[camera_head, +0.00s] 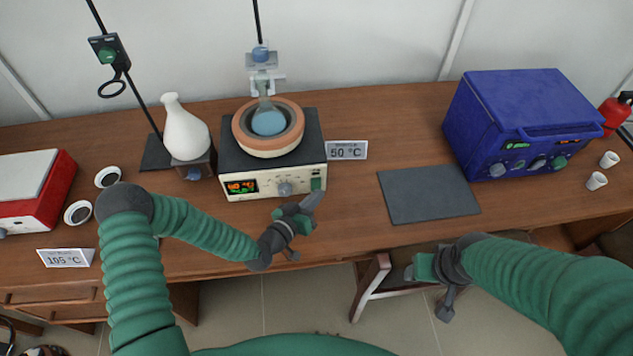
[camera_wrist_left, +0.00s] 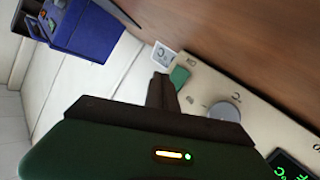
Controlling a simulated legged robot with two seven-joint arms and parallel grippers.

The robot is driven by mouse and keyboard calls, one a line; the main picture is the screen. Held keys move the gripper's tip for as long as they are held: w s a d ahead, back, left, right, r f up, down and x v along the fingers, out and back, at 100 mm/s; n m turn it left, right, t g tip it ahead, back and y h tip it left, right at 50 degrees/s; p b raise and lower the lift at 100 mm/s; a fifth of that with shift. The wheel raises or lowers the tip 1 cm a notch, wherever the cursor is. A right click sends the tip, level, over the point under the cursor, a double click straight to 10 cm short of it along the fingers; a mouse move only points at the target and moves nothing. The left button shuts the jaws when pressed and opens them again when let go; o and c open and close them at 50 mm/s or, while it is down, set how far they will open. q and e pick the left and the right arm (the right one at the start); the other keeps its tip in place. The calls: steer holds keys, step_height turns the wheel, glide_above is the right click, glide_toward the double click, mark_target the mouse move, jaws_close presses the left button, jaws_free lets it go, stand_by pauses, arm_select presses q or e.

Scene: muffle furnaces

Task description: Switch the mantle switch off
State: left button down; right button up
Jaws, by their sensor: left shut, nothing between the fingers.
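The heating mantle (camera_head: 272,187) is a cream box with a dark top, a lit display (camera_head: 241,187), a grey knob (camera_head: 285,188) and a green switch (camera_head: 316,184) at the right end of its front panel. My left gripper (camera_head: 312,199) is shut and empty, just in front of the panel below the switch. In the left wrist view the closed fingertips (camera_wrist_left: 160,85) are close beside the green switch (camera_wrist_left: 180,76); I cannot tell whether they touch. The switch's position is too small to read. My right gripper (camera_head: 428,280) hangs before the table's front edge, its fingers unclear.
A round-bottom flask (camera_head: 268,121) sits in the mantle's bowl, clamped from above. A 50 °C card (camera_head: 346,150) stands right of the mantle. A grey mat (camera_head: 428,194) and blue furnace (camera_head: 520,120) are further right. A white flask (camera_head: 185,130) stands left.

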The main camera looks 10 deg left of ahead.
arm_select(q)
steer(key=shift+s+d+f, duration=0.1)
steer(key=shift+s+d, duration=0.1)
steer(key=shift+s, duration=0.55)
steer(key=shift+s+d+f, duration=0.1)
steer(key=shift+s+d, duration=0.1)
steer(key=shift+s, duration=0.5)
steer(key=shift+s+d+f, duration=0.1)
steer(key=shift+s+d, duration=0.1)
steer(key=shift+s, duration=0.55)
